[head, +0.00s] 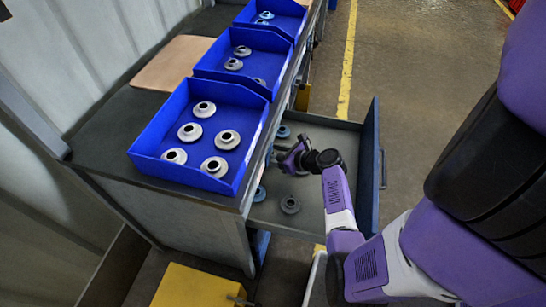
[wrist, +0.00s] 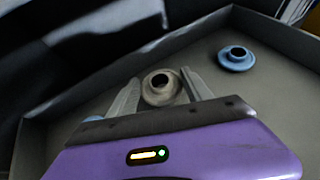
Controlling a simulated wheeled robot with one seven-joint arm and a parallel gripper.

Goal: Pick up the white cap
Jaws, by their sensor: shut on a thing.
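The white cap (wrist: 160,88), a flanged ring with a raised hollow neck that looks greyish in the shade, is between the two fingers of my gripper (wrist: 161,80) in the wrist view. The fingers are shut on it from both sides. In the head view my gripper (head: 284,158) is inside the open drawer (head: 335,142), and my wrist largely hides the held cap. I cannot tell whether the cap touches the drawer floor.
Blue caps (head: 283,131) (head: 259,193) and a dark grey cap (head: 290,205) lie in the drawer. A blue cap (wrist: 236,58) shows right of my fingers in the wrist view. Blue bins (head: 250,150) with pale caps stand on the worktop left of the drawer.

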